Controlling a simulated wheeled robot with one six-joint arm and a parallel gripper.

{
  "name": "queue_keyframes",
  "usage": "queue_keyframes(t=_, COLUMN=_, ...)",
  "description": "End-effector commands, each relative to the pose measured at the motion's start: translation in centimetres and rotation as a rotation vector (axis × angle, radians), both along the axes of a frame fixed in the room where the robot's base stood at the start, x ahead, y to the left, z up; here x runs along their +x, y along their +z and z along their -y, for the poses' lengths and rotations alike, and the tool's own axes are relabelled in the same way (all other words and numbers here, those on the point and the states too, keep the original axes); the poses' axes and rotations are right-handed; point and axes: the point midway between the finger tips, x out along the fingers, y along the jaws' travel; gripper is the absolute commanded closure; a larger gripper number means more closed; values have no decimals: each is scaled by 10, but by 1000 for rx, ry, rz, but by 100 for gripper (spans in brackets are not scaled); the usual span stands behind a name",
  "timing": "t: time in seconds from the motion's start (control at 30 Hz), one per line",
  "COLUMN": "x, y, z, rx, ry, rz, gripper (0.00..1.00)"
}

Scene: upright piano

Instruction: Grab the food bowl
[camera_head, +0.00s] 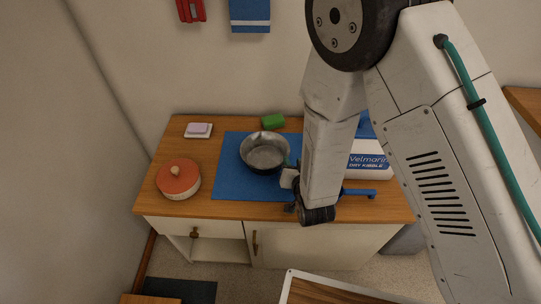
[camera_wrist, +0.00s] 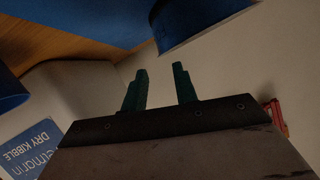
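The food bowl (camera_head: 265,157) is a round, dark metal bowl, upright and empty on a blue mat (camera_head: 230,180) on the wooden cabinet top. My gripper (camera_head: 292,168) is low at the bowl's right side, partly hidden by my arm; I cannot tell whether it touches the rim. In the wrist view my gripper (camera_wrist: 160,78) shows two dark green fingers, apart, with nothing between them. A dark blue curved shape (camera_wrist: 195,18) lies beyond the fingertips in that view; I cannot tell whether it is the bowl.
A white and blue kibble container (camera_head: 368,160) stands right of my arm, and its label (camera_wrist: 32,150) shows in the wrist view. A blue scoop-like handle (camera_head: 360,192) lies before it. An orange-lidded pot (camera_head: 178,180), soap dish (camera_head: 198,131) and green sponge (camera_head: 272,121) are also on top.

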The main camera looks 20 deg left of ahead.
Motion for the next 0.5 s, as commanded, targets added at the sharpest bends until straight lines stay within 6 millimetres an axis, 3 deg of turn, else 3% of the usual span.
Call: queue_keyframes(t=0.5, x=53, y=-23, z=-25, rx=0, ry=0, rz=9, gripper=71)
